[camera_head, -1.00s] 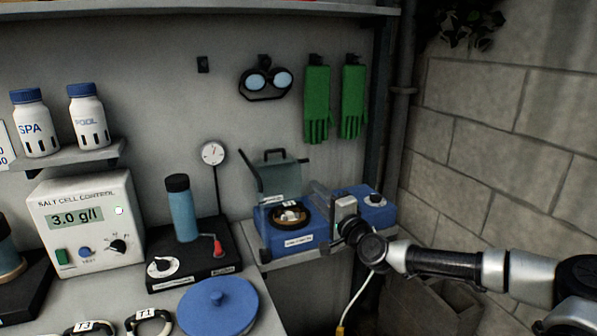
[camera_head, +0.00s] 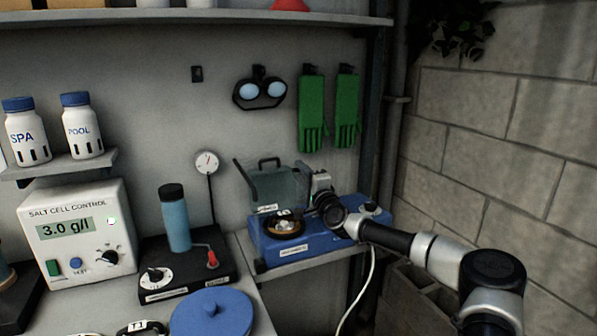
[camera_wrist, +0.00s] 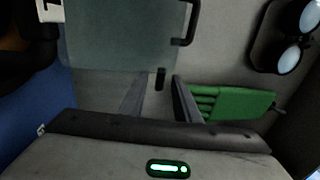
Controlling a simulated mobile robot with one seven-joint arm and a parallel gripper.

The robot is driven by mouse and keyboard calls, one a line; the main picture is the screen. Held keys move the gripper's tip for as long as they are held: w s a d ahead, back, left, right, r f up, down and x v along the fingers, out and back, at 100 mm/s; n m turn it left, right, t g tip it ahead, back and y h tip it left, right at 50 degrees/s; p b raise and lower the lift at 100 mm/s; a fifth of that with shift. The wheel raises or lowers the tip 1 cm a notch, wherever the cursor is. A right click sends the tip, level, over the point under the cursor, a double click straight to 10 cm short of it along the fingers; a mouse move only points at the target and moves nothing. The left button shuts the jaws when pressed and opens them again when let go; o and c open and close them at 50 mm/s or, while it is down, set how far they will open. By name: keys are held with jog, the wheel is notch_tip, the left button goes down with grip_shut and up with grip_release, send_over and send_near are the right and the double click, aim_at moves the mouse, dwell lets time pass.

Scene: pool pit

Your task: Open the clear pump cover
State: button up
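The clear pump cover (camera_head: 278,186) stands raised at the back of the blue pump housing (camera_head: 305,243), its dark handle on the top edge. In the wrist view the cover (camera_wrist: 120,35) fills the upper left, with its handle (camera_wrist: 191,22) at its right edge. Below it, the round pot (camera_head: 285,224) is uncovered, with pale pieces inside. My gripper (camera_head: 318,182) is at the right side of the cover. In the wrist view my gripper (camera_wrist: 160,92) has its fingers apart with nothing clearly between them. Whether it touches the cover is unclear.
Green gloves (camera_head: 313,112) and goggles (camera_head: 260,92) hang on the wall behind. A black base with a blue cylinder (camera_head: 175,218) and a gauge (camera_head: 206,163) stand left of the pump. A block wall (camera_head: 490,130) and pipe bound the right side. A white cable (camera_head: 362,290) hangs below.

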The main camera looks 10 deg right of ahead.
jog(key=shift+x, duration=1.05)
grip_shut()
